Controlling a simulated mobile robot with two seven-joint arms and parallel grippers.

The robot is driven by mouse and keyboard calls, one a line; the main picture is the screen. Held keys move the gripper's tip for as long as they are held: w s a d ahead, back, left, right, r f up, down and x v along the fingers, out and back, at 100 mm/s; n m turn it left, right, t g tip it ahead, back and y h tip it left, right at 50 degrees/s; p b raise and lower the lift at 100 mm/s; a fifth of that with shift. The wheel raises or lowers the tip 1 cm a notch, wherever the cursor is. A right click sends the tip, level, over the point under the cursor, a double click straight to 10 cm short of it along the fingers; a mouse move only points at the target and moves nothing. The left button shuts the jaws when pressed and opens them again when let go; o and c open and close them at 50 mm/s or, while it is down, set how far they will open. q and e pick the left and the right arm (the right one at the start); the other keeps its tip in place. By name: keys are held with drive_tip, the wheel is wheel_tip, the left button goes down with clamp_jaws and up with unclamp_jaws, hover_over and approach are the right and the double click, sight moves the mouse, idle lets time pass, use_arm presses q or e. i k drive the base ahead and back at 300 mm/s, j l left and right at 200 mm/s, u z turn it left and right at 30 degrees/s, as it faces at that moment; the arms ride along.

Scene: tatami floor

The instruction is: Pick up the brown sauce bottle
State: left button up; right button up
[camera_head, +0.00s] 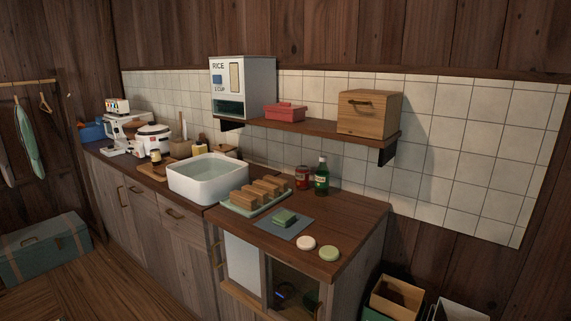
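A yellowish-brown container (199,148) stands behind, near the tiled wall. A green bottle (321,177) with a label stands upright on the right part of the counter, beside a red can (302,178). Neither of my grippers is in view.
A white water-filled basin (207,186) stands mid-counter. A rack of wooden blocks (240,211), a grey mat (285,229) and two round discs (328,253) lie to the right. A shelf (330,127) overhangs the counter. Open crates (396,297) stand on the floor at right.

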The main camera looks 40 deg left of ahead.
sight(155, 155)
drive_tip(key=j+z, duration=0.1)
drive_tip(key=j, duration=1.1)
drive_tip(key=i+j+z, duration=0.1)
drive_tip(key=j, duration=2.3)
drive_tip(key=j+z, duration=0.15)
drive_tip(key=j, duration=1.1)
drive_tip(key=k+j+z, duration=0.1)
drive_tip(key=j, duration=1.1)
